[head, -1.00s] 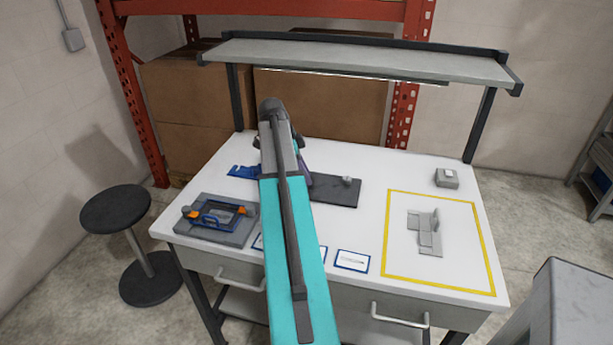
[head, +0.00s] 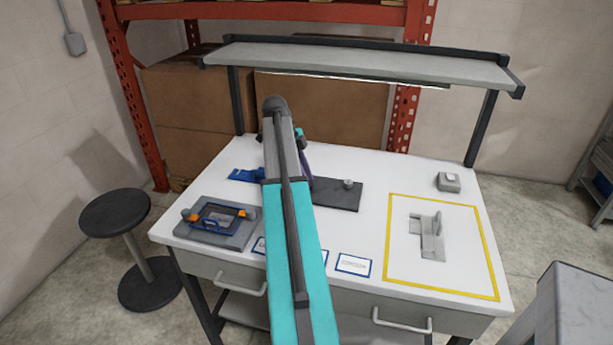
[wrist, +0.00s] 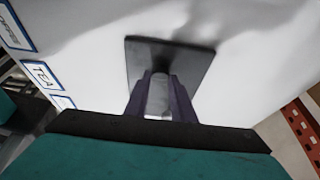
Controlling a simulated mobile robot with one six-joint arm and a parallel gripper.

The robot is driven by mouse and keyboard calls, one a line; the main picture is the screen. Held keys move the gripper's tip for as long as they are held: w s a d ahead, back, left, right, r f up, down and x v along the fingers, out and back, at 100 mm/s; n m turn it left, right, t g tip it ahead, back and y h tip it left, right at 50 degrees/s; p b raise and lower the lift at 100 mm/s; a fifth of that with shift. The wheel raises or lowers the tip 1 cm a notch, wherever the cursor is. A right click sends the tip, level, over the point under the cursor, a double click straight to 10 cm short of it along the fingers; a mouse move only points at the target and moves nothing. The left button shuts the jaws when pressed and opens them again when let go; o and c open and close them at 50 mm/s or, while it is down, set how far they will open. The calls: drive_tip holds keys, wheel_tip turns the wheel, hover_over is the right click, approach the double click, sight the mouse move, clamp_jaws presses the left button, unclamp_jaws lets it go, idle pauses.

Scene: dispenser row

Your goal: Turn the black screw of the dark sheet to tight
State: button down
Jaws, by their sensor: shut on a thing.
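The dark sheet (head: 333,198) lies flat on the white table, right of my arm in the head view. A small grey knob (head: 348,184) stands near its right end. In the wrist view the dark sheet (wrist: 170,55) is below my gripper. My gripper (wrist: 160,98) has its two purple fingers shut on the screw (wrist: 158,94), a short round piece whose face looks grey here. How its lower end meets the sheet is hidden. In the head view my own arm hides most of the gripper and the screw.
A grey tray (head: 240,238) holds a blue frame with orange clips at the left. A blue piece (head: 246,175) lies behind it. A grey bracket (head: 427,240) stands inside a yellow outline at the right, with a small grey box (head: 448,182) behind. A shelf (head: 360,62) spans above.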

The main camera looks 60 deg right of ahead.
drive_tip(key=c, duration=1.5)
unclamp_jaws()
drive_tip(key=shift+w+r, duration=0.1)
drive_tip(key=shift+w, duration=0.05)
drive_tip(key=p+v, duration=0.3)
drive_tip(key=v, duration=1)
drive_tip(key=shift+w+a+r, duration=0.1)
drive_tip(key=shift+r, duration=0.2)
